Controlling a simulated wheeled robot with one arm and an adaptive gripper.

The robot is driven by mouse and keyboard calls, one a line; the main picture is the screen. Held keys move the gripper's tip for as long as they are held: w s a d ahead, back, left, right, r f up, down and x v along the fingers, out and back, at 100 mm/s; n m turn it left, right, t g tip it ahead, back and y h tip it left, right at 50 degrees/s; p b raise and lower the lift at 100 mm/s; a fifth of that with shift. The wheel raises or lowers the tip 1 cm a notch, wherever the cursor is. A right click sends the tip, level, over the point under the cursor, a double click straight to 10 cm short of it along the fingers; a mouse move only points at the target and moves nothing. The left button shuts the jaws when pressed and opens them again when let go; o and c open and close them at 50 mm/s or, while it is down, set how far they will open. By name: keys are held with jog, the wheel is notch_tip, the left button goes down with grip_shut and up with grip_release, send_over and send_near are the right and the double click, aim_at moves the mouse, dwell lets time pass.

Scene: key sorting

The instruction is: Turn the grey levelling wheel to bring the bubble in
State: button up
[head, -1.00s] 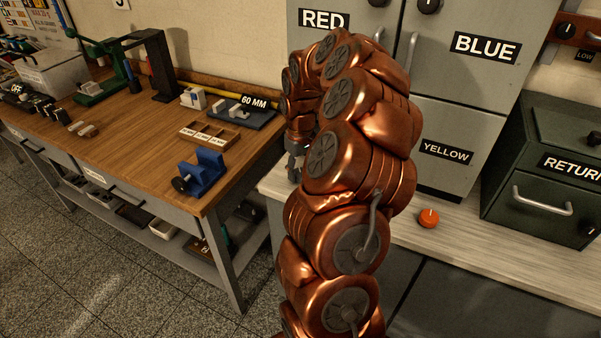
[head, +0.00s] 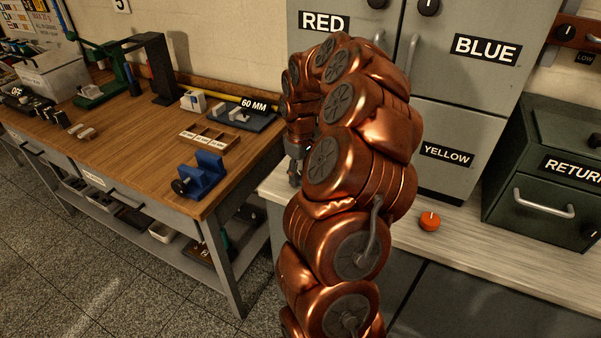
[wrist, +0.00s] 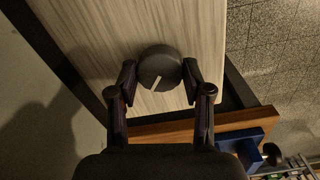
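A round dark grey wheel (wrist: 159,70) with a pale pointer line sits on the pale wood-grain counter (wrist: 205,20) in the wrist view, near the counter's edge. My gripper (wrist: 159,72) is over it, one finger on each side of the wheel. A narrow gap seems to show between each finger and the rim, so the gripper looks open around the wheel. In the head view my gripper (head: 294,172) is partly behind my copper-coloured arm at the counter's left end, and the wheel is hidden there. No bubble is visible in either view.
A wooden workbench (head: 120,150) with a blue vise (head: 203,175) stands left of the counter. Grey cabinets (head: 455,110) stand behind my arm. An orange knob (head: 429,221) and a dark green return box (head: 540,160) are on the counter at right.

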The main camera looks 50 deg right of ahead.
aim_at(300, 175)
jog(key=o, duration=0.4)
jog(key=shift+o, duration=0.2)
jog(key=shift+r, duration=0.1)
notch_tip(300, 175, up, 12)
dwell(0.4)
dwell(0.5)
